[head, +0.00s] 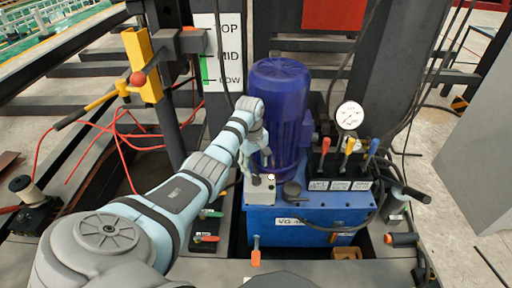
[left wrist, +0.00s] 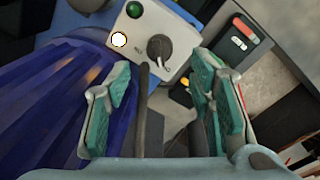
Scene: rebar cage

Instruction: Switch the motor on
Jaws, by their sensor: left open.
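The blue ribbed motor (head: 280,120) stands upright on the blue power unit (head: 300,228). A small light-grey switch box (head: 260,192) sits at the motor's front left foot. In the left wrist view this switch box (left wrist: 178,28) carries a green button (left wrist: 134,9), a lit white lamp (left wrist: 118,40) and a black rotary knob (left wrist: 160,48). My left gripper (head: 262,164) is just above the box, beside the motor. In the left wrist view its teal fingers (left wrist: 165,88) are spread, empty, with the knob beyond the gap between them. My right gripper is out of view.
Valve levers with red, yellow and blue handles (head: 350,147) and a pressure gauge (head: 349,115) stand right of the motor. A yellow bracket (head: 143,65) and TOP/MID/LOW sign (head: 229,55) are behind left.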

